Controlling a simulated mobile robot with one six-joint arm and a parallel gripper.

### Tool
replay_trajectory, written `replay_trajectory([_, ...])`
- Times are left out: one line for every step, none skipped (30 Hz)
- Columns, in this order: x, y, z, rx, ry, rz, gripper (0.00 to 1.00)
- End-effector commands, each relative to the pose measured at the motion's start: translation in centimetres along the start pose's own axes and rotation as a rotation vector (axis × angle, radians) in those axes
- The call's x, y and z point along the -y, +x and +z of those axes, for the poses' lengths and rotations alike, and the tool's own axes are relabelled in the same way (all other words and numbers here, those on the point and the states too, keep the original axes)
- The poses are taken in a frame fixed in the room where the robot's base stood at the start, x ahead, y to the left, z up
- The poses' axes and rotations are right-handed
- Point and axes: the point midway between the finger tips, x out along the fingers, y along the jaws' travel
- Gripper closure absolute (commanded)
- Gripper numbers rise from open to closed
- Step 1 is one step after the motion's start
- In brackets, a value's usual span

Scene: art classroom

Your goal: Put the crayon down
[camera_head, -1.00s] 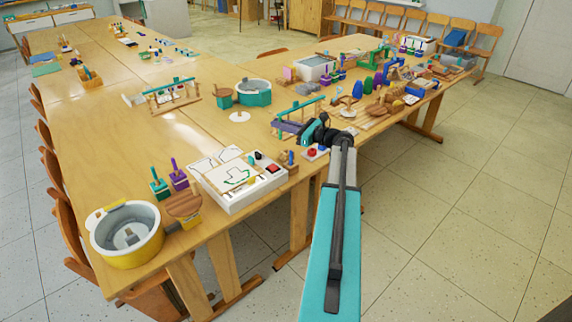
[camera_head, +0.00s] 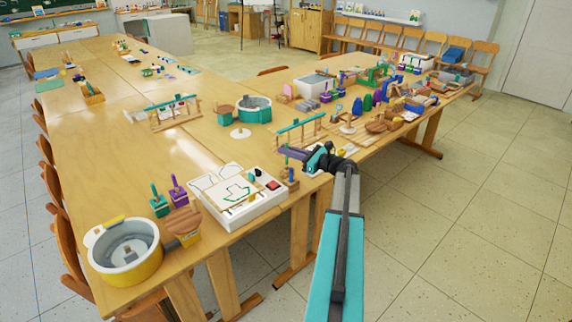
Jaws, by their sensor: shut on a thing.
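My arm reaches from the bottom of the view up to the right edge of the long wooden table (camera_head: 185,145). My gripper (camera_head: 302,156) is over that edge, beyond the white drawing box, and points left. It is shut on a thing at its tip. The crayon itself is too small and too mixed with the purple and dark gripper parts to make out clearly. Whether it touches the table cannot be told.
A white box with paper (camera_head: 237,196) stands left of my gripper, with a yellow-grey tub (camera_head: 152,275) in front. A wooden rack with a teal bar (camera_head: 300,128) is just behind. Many items crowd the back right; bare tabletop lies left of the rack.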

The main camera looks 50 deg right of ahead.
Motion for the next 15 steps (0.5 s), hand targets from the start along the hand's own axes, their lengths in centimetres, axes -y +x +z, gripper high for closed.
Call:
replay_trajectory([0.0, 0.0, -0.6, 0.0, 0.002, 0.0, 1.0])
replay_trajectory([0.0, 0.0, -0.9, 0.0, 0.002, 0.0, 1.0])
replay_trajectory([0.1, 0.0, -1.2, 0.0, 0.002, 0.0, 1.0])
replay_trajectory([0.0, 0.0, -1.4, 0.0, 0.002, 0.0, 1.0])
replay_trajectory([0.0, 0.0, -1.5, 0.0, 0.001, 0.0, 1.0])
replay_trajectory([0.0, 0.0, -1.6, 0.0, 0.0, 0.0, 1.0])
replay_trajectory([0.0, 0.0, -1.6, 0.0, 0.0, 0.0, 1.0])
replay_trajectory([0.0, 0.0, -1.6, 0.0, 0.0, 0.0, 1.0])
replay_trajectory([0.0, 0.0, -1.6, 0.0, -0.001, 0.0, 1.0])
replay_trajectory([0.0, -0.1, -1.6, 0.0, -0.001, 0.0, 1.0])
replay_trajectory([0.0, -0.1, -1.6, 0.0, -0.001, 0.0, 1.0])
replay_trajectory([0.0, -0.1, -1.6, 0.0, -0.001, -0.001, 1.0])
replay_trajectory([0.0, -0.1, -1.6, 0.0, 0.0, -0.001, 1.0])
replay_trajectory([0.0, -0.1, -1.6, 0.0, 0.0, -0.001, 1.0])
replay_trajectory([0.0, -0.1, -1.6, 0.0, 0.0, -0.001, 1.0])
